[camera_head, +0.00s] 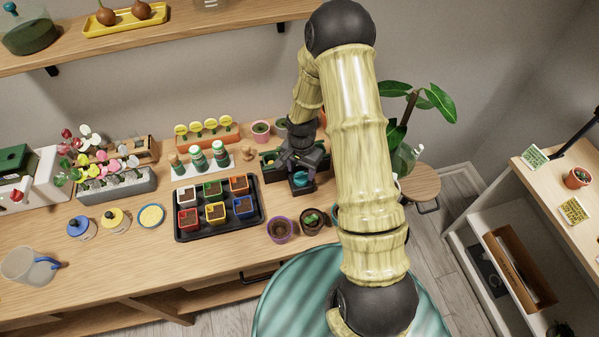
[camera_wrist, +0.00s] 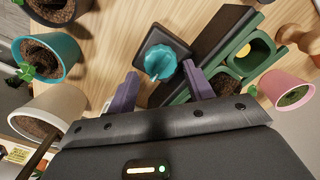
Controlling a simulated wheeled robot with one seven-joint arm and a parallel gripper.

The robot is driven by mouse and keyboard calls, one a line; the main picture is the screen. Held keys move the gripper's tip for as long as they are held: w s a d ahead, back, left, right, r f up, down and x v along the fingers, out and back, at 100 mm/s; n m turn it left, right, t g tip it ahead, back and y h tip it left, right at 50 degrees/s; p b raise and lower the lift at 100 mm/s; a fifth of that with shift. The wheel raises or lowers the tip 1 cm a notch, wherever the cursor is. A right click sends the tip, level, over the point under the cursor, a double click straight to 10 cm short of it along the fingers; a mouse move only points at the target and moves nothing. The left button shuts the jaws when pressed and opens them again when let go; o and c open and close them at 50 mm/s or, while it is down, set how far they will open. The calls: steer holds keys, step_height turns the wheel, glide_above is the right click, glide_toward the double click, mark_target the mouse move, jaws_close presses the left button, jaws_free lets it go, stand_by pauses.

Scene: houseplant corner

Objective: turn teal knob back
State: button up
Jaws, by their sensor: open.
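The teal knob (camera_wrist: 163,55) sits on a dark square base on the wooden table, with a pale pointer mark on its near side in the wrist view. It also shows small in the head view (camera_head: 300,179), below my gripper. My gripper (camera_wrist: 160,88) is open, with its two purple fingers apart. In the wrist view the fingertips are just short of the knob, one to each side of its near edge. I cannot tell whether either finger touches it.
A green planter box (camera_wrist: 232,62) stands close beside the knob's base. Pots crowd around: a teal pot (camera_wrist: 45,57), a beige pot (camera_wrist: 45,110) and a pink pot (camera_wrist: 286,90). A black tray (camera_head: 254,218) of small coloured pots lies left of my gripper.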

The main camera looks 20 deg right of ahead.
mark_target(301, 177)
steer(key=shift+f, duration=1.45)
steer(key=shift+c, duration=0.2)
steer(key=c, duration=0.7)
steer(key=shift+o, duration=0.2)
steer(key=shift+a, duration=0.15)
